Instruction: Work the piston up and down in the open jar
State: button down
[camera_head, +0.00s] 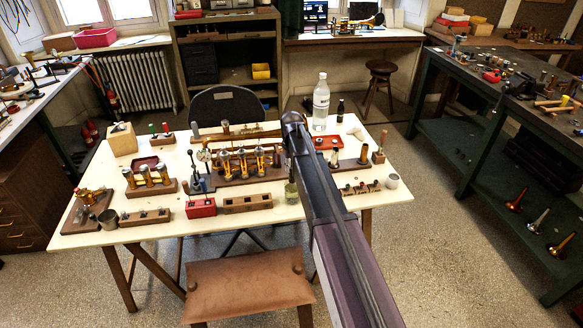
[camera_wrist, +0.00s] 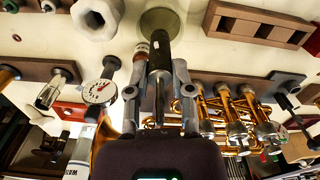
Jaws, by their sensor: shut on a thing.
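My gripper (camera_wrist: 160,72) is shut on the piston (camera_wrist: 160,48), a dark cylinder with a thinner shaft running back between the fingers. In the wrist view the piston's far end overlaps the round greenish jar (camera_wrist: 163,19); I cannot tell whether it is inside the mouth or just above it. In the head view the small greenish glass jar (camera_head: 291,193) stands on the cream table, beside my arm.
A wooden block with brass valves (camera_head: 240,167) stands left of the jar. A red block (camera_head: 201,208) and a wooden slotted block (camera_head: 248,203) lie in front. A dial gauge (camera_wrist: 98,92) is close by. A clear bottle (camera_head: 321,100) stands behind.

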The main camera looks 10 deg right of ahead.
aim_at(292, 183)
jog(key=shift+f, duration=0.15)
dwell(0.7)
jog(key=shift+f+b, duration=3.55)
jog(key=shift+b, duration=0.15)
jog(key=shift+r, duration=0.1)
jog(key=shift+r+p, duration=0.95)
jog(key=shift+p, duration=0.1)
jog(key=shift+f, duration=0.1)
jog(key=shift+f+b, duration=1.6)
jog(key=shift+b, duration=0.1)
jog(key=shift+r+p, duration=1.7)
jog(key=shift+f, duration=0.1)
jog(key=shift+f+b, duration=1.45)
jog(key=shift+b, duration=0.1)
